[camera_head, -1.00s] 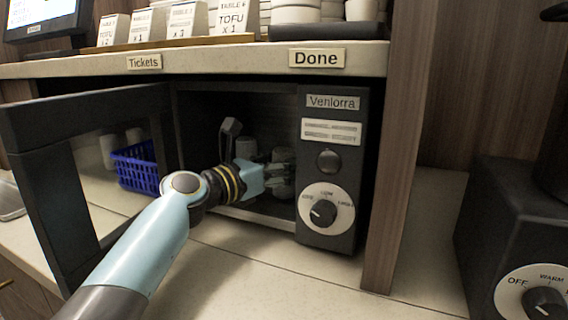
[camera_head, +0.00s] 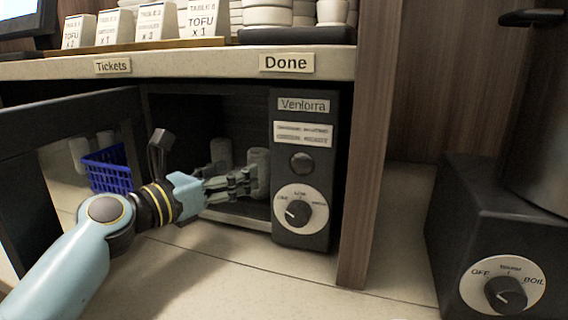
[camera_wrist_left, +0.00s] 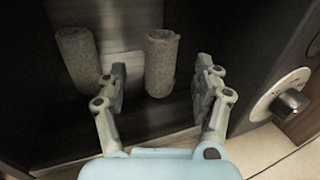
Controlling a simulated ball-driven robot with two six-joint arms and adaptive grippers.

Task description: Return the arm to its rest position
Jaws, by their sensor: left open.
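My left gripper (camera_head: 246,182) is at the open front of the black warmer box (camera_head: 305,240) in the head view, on the left of its dial. The left wrist view shows its two fingers (camera_wrist_left: 163,88) spread apart with nothing held between them. Two grey rolled cylinders stand inside the box. The left roll (camera_wrist_left: 78,55) is beyond and left of the fingers, and the right roll (camera_wrist_left: 161,62) shows in the gap between them, farther in. My right gripper does not show in either view.
The box's door (camera_head: 20,160) hangs open on the left. A blue basket (camera_head: 107,170) is seen by the door. A wooden post (camera_head: 368,150) stands right of the box, with a dark cooker (camera_head: 470,230) beyond it. The counter (camera_head: 200,270) in front is clear.

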